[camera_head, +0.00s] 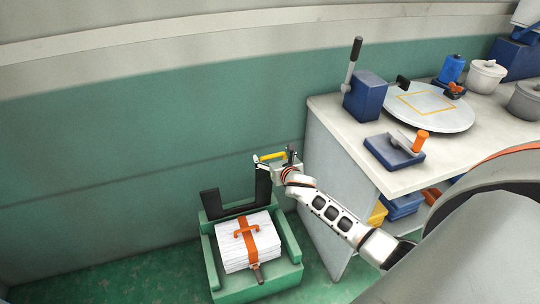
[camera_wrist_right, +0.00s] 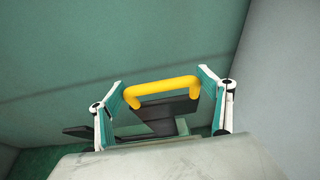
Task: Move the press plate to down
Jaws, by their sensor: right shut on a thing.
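The press plate shows as a dark plate (camera_wrist_right: 165,108) with a yellow handle (camera_wrist_right: 162,86) in the right wrist view. The yellow handle also shows in the head view (camera_head: 272,156), at the top of a black upright frame (camera_head: 238,209) behind a green base (camera_head: 290,253). My right gripper (camera_head: 277,161) is shut on the yellow handle, with a finger at each end of it in the right wrist view (camera_wrist_right: 165,92). The handle is above the level of the paper stack (camera_head: 248,250). The gripper partly hides where the plate meets the frame. My left gripper is out of view.
The white paper stack, bound with an orange strap (camera_head: 247,240), sits on the green base. A table (camera_head: 425,180) stands close to the right, with a blue lever device (camera_head: 365,95), a round plate (camera_head: 430,120) and pots. A green wall is close behind.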

